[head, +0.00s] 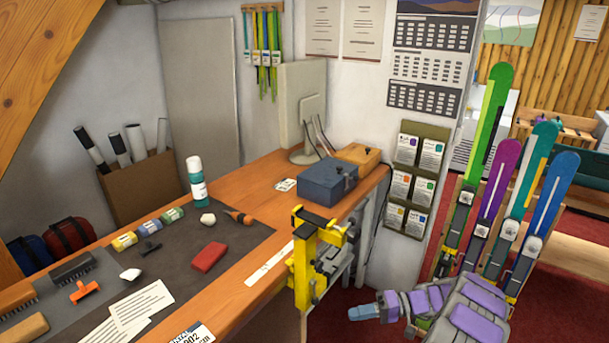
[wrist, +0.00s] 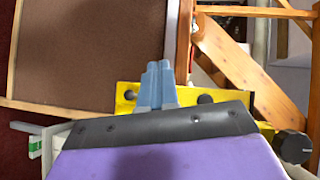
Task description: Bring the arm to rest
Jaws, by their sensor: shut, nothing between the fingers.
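My gripper (head: 358,310) is in the lower right of the head view, at the end of my purple and grey arm. It is off the front of the bench, to the right of the yellow vise (head: 303,262) and apart from it in the picture. In the wrist view, the two blue-grey fingers of my gripper (wrist: 156,66) point up the picture and lie together. They are shut with nothing between them. A yellow part with dark round knobs (wrist: 127,97) shows behind the fingers there.
The wooden bench (head: 262,235) holds a dark mat with brushes, small tins, a red block and a teal bottle (head: 196,182). A blue box (head: 328,182) stands at its back right corner. Several skis (head: 487,150) stand upright at the right. Red floor (head: 350,325) shows below.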

